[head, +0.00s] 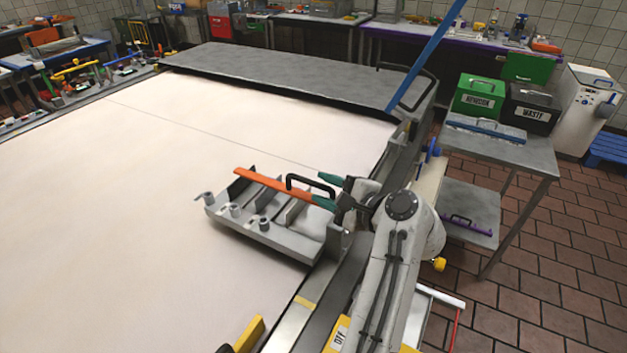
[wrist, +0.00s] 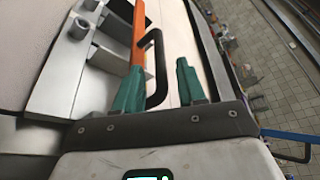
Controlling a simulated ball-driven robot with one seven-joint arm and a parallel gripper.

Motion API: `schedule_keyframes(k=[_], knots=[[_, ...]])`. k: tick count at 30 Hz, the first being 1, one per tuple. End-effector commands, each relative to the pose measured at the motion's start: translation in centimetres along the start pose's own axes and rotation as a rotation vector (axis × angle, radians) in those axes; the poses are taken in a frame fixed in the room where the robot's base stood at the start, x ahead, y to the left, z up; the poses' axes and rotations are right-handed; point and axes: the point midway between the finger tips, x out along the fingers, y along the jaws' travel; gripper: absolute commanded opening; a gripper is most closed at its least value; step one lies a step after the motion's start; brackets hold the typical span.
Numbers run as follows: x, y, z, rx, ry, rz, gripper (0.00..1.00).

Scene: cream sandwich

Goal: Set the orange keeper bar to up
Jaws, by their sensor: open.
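The orange keeper bar (head: 268,184) lies low across the top of a grey ribbed fixture (head: 280,236) at the edge of the white surface. A black loop handle (head: 308,181) stands on the bar. My gripper (head: 325,190) is at the bar's right end, with its teal jaws open. In the wrist view the orange bar (wrist: 138,40) runs up behind the left finger. The black handle (wrist: 159,68) shows between the two fingers (wrist: 160,66), closer to the left one. I cannot tell whether either finger touches the handle. The bar's right end is partly hidden by the gripper.
The fixture has several grey round posts (head: 235,210) along its left side. A blue slanted bar (head: 425,55) rises behind my arm. A grey side table (head: 510,150) with green and black boxes stands to the right. The white surface (head: 130,200) to the left is clear.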

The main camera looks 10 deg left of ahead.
Motion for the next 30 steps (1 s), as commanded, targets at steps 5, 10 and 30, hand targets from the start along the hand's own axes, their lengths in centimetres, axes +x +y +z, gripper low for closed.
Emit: schedule_keyframes(k=[5,10,30], knots=[[2.4,-0.1,0.0,0.001,0.0,0.0,0.4],[3.6,0.0,0.0,0.0,0.001,0.0,0.4],[3.9,0.0,0.0,-0.001,0.001,0.0,0.09]])
